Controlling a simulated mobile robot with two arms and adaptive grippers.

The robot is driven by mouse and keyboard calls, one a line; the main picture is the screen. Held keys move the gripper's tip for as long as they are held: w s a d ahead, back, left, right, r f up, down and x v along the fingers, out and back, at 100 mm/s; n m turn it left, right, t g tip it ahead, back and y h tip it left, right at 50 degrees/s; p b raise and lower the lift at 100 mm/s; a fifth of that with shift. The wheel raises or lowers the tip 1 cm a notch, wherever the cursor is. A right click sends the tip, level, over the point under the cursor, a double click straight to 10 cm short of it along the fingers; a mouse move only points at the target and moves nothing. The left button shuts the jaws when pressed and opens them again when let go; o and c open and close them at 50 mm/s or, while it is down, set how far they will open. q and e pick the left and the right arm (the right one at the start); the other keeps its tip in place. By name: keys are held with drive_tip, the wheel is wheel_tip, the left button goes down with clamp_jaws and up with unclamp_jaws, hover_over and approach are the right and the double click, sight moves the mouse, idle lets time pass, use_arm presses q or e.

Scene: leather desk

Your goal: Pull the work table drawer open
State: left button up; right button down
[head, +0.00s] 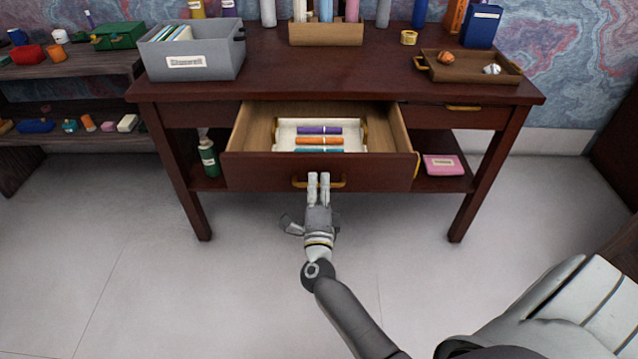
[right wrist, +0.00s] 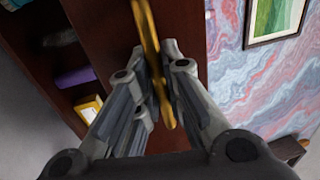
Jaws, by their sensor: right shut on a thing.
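The work table (head: 330,70) is dark red-brown wood. Its middle drawer (head: 265,172) stands pulled out, with its light wood inside showing. A white tray (head: 286,132) with purple, orange and teal rolled items lies in the drawer. My right gripper (head: 319,180) is at the drawer front, its fingers shut on the brass handle (head: 336,184). The right wrist view shows the handle (right wrist: 146,30) running between the two fingers. My left gripper is not in view.
A grey labelled bin (head: 192,58), a wooden tray (head: 468,68) and bottles stand on the tabletop. A green bottle (head: 208,158) and a pink box (head: 443,165) sit on the lower shelf. A side shelf (head: 70,68) stands at left. The floor in front is clear.

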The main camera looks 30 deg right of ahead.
drive_tip(key=c, duration=1.5)
unclamp_jaws()
drive_tip(key=v, duration=1.2)
drive_tip(key=shift+a+r, duration=0.1)
drive_tip(key=shift+a, duration=0.05)
